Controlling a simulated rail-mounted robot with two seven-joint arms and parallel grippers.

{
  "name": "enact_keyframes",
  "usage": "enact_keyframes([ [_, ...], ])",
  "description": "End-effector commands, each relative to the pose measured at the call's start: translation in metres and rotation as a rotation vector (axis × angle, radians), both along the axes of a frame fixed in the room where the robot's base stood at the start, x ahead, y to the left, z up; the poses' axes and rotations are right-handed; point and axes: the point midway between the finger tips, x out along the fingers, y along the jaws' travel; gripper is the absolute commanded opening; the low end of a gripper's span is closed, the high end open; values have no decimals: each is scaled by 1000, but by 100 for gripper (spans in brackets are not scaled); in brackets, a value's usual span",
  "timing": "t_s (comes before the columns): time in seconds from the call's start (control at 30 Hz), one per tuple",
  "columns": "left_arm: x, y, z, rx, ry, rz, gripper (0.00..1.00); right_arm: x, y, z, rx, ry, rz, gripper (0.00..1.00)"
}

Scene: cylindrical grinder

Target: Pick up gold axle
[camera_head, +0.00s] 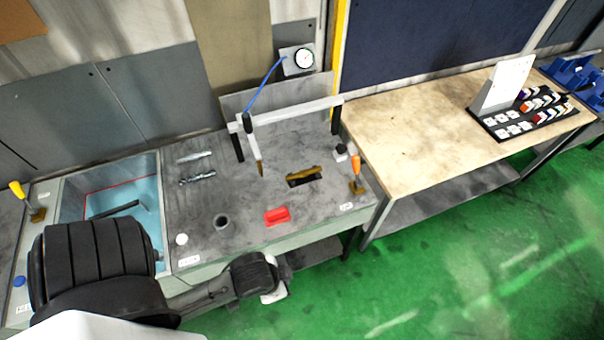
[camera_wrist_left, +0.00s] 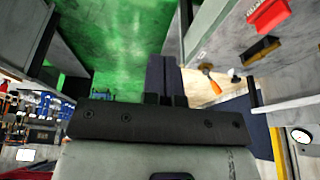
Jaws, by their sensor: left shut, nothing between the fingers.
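The gold axle (camera_head: 304,173) lies in a black holder on the grey worktop, right of centre in the head view. In the left wrist view the gold axle with its dark holder (camera_wrist_left: 262,48) shows at the upper right. My left gripper (camera_wrist_left: 162,78) is shut and empty in the wrist view, well apart from the axle, with the green floor behind its fingers. In the head view my left arm reaches in at the lower left, and its end is by the front edge of the worktop. Its fingertips cannot be made out there. My right gripper is in neither view.
A blue-lined basin (camera_head: 120,200) is at left.

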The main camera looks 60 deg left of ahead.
Motion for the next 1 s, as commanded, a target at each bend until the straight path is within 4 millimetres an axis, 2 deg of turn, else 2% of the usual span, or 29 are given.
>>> enact_keyframes([
  [0.4, -1, 4, 0, 12, 1, -8, 0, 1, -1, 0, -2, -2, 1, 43],
  [0.9, -1, 3, -1, 10, 3, -5, 47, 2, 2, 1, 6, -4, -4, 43],
  [1.0, -1, 2, -1, 5, 2, -2, 47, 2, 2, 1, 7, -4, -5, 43],
])
